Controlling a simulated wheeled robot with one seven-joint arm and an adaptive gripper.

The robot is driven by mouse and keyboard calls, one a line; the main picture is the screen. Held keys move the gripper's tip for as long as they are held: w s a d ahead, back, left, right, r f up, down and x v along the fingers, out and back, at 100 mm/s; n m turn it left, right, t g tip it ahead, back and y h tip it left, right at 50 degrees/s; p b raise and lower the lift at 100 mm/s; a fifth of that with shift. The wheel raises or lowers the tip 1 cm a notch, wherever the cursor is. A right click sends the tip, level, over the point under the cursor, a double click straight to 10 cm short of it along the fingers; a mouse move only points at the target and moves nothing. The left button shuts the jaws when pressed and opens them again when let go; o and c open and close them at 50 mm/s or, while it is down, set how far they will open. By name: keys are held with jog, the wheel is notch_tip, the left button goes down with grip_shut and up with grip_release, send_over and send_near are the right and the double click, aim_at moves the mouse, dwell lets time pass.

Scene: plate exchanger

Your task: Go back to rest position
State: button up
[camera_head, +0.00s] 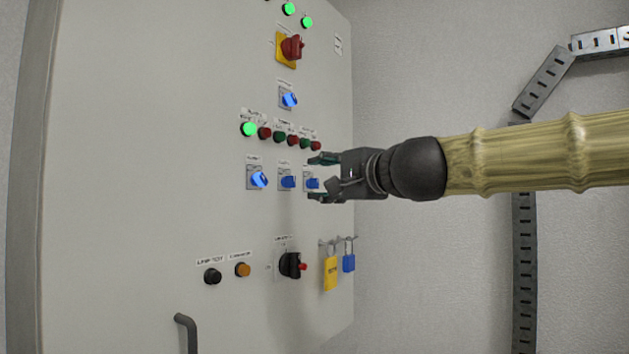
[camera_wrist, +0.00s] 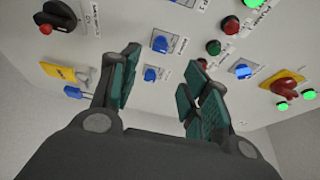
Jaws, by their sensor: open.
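My gripper (camera_head: 322,178) is open and empty, pointing left at the control panel (camera_head: 130,150) from the right. In the camera_head view it is by the right end of a row of blue rotary switches, beside the rightmost blue switch (camera_head: 312,183). In the wrist view the two fingers of my gripper (camera_wrist: 160,85) stand apart, with blue switches (camera_wrist: 161,43) between and beyond them. I cannot tell whether a fingertip touches the panel. My arm (camera_head: 530,155) reaches in from the right edge.
A red-and-yellow main switch (camera_head: 291,47) sits above. A row of red and green buttons (camera_head: 280,137) is just above the gripper's height. A metal cable tray (camera_head: 524,260) runs along the wall behind my arm.

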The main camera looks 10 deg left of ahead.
jog(key=shift+s+d, duration=0.35)
jog(key=shift+f, duration=0.1)
